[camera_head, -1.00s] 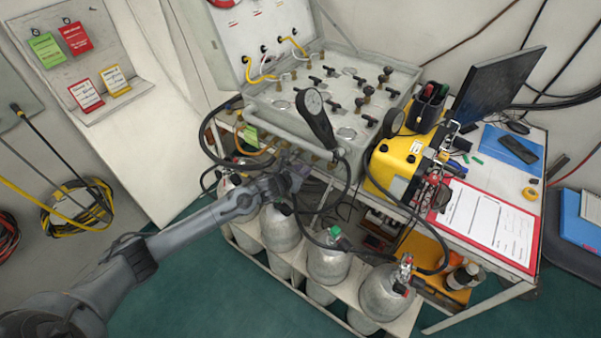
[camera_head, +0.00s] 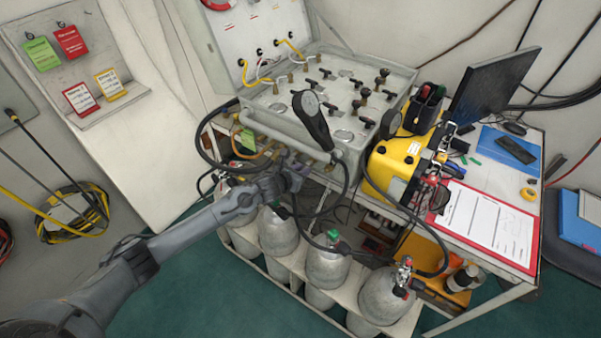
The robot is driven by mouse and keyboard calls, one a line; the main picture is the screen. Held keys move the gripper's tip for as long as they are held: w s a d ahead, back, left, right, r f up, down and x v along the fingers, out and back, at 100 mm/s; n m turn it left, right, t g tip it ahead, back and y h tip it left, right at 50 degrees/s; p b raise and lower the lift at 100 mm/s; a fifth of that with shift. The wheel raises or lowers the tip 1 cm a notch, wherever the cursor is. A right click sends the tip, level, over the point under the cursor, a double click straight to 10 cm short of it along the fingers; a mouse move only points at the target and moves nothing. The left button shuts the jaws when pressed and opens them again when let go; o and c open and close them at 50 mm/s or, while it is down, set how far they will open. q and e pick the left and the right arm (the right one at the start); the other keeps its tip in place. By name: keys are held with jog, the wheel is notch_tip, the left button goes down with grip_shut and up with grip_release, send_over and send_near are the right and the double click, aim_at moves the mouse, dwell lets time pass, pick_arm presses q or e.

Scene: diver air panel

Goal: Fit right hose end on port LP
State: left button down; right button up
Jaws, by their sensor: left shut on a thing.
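My left gripper (camera_head: 294,170) is at the front edge of the grey air panel (camera_head: 290,124), by the row of brass ports (camera_head: 300,153) along its lower front. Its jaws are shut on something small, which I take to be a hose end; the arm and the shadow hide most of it. I cannot tell whether it touches a port. Black hoses (camera_head: 345,185) hang below and to the right of the gripper. A black gauge (camera_head: 311,117) stands upright at the panel's front. The port labels are too small to read. My right gripper is not in view.
Several grey cylinders (camera_head: 327,266) stand in a white rack below the panel. The green floor (camera_head: 215,290) at the front is clear.

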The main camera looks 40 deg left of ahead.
pick_arm(q)
jog(key=shift+a, duration=0.1)
dwell(0.3)
jog(key=shift+f, duration=0.1)
dwell(0.4)
jog(key=c, duration=1.4)
grip_release()
jog(key=o, duration=0.5)
jog(key=shift+w+r, duration=0.2)
jog(key=shift+w, duration=0.25)
jog(key=shift+s, duration=0.1)
jog(key=shift+s+f, duration=0.1)
